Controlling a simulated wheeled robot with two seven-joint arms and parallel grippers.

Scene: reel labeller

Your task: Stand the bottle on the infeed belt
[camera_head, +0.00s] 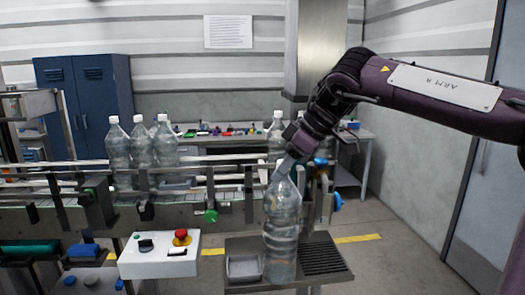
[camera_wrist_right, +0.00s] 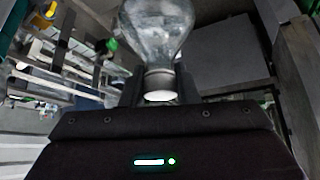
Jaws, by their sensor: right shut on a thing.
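A clear plastic bottle (camera_head: 282,232) is upright in the head view, in front of the conveyor, over a small grey shelf (camera_head: 332,285). I cannot tell whether its base touches the shelf. My right gripper (camera_head: 291,168) is shut on the bottle's top. In the right wrist view the bottle (camera_wrist_right: 160,28) points its white cap toward the camera, with the fingers around its neck. The conveyor with the belt (camera_head: 165,214) runs across behind, at the left. Much of its surface is hidden by rails and bottles. My left gripper is not in view.
Several clear bottles (camera_head: 141,147) stand on the conveyor, and another (camera_head: 277,130) stands behind my right gripper. Metal guide rails line the conveyor. A white control box (camera_head: 158,257) with a red button is at front left. A small grey tray (camera_head: 244,281) sits beside the bottle.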

